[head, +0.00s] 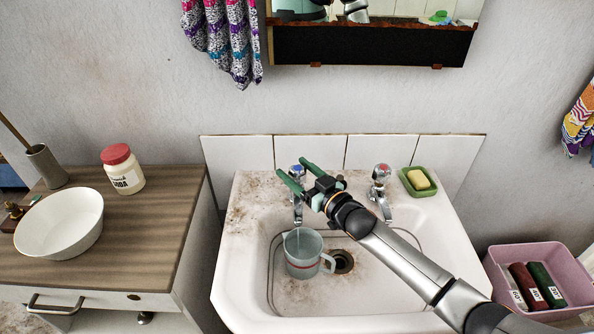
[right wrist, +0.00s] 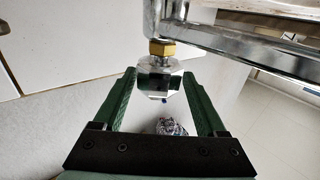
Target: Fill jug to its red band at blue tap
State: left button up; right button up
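The jug (head: 302,244), a translucent grey-blue measuring jug with a red band low on its side, stands upright in the basin below the blue tap's spout. I cannot make out a water stream or a water level. The blue tap (head: 298,210) has a blue-marked knob, partly hidden by my gripper. My right gripper (head: 294,173) is at this knob with its green fingers on either side. In the right wrist view the faceted knob (right wrist: 160,78) sits between the fingertips, with narrow gaps on both sides, so the gripper looks open. My left gripper is out of view.
The red-marked tap (head: 380,188) stands to the right, beside a green soap dish (head: 413,190). The drain (head: 343,262) is right of the jug. A cabinet with a white bowl (head: 60,224) and soda jar (head: 122,170) is left; a pink tub (head: 560,262) is right.

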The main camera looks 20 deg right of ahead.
jog(key=shift+o, duration=0.6)
jog(key=shift+d, duration=0.1)
jog(key=shift+s+f, duration=0.1)
jog(key=shift+s, duration=0.1)
jog(key=v, duration=1.2)
dwell(5.9)
